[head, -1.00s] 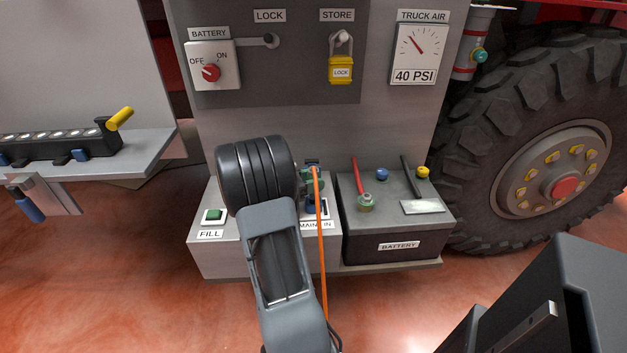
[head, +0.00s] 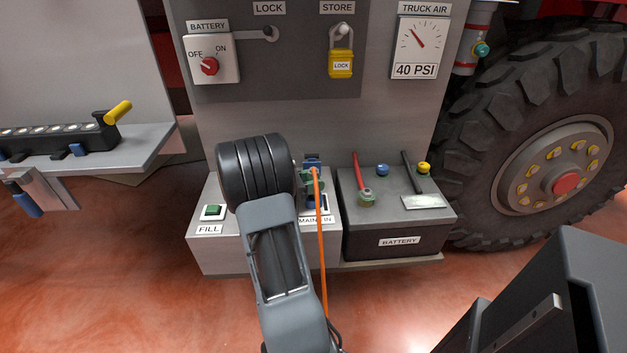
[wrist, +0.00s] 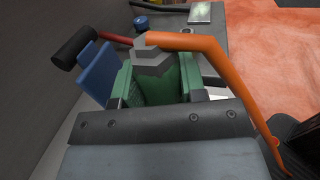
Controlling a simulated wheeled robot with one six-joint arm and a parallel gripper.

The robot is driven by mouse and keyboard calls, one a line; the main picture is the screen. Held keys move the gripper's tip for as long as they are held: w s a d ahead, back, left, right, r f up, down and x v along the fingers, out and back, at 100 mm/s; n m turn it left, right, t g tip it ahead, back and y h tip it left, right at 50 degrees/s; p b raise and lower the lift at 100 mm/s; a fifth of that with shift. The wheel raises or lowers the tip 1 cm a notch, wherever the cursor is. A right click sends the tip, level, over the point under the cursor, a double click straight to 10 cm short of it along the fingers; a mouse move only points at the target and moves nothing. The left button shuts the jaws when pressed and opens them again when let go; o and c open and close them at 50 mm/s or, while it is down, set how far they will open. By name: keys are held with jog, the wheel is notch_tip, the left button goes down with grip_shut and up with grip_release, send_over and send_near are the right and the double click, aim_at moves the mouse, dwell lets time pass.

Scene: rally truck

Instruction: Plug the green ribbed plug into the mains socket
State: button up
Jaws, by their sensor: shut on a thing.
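The green ribbed plug (wrist: 168,85) is held in my gripper (wrist: 160,98), low in the wrist view, with a grey end and an orange cable bending off to the right. In the head view the plug (head: 311,174) shows only partly, right of my dark wrist, with the cable hanging down. The mains socket (head: 313,203) is on the grey step, with a raised blue flap (head: 312,161) behind the plug. The flap also shows left of the plug in the wrist view (wrist: 97,75). The socket opening is hidden, so I cannot tell whether the plug is in it.
The battery box (head: 390,228) with a red lever (head: 357,172) stands close to the right of the socket. The green fill button (head: 213,210) is to the left. The grey panel (head: 385,125) rises behind. The orange cable (head: 321,245) hangs in front of the step.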

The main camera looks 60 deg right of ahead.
jog(key=shift+f+b, duration=0.45)
jog(key=shift+f, duration=0.55)
jog(key=o, duration=1)
jog(key=p+v, duration=0.1)
jog(key=v, duration=1.2)
jog(key=shift+w+a+r+p, duration=0.15)
jog(key=shift+w+a+p, duration=0.15)
jog(key=shift+p, duration=0.1)
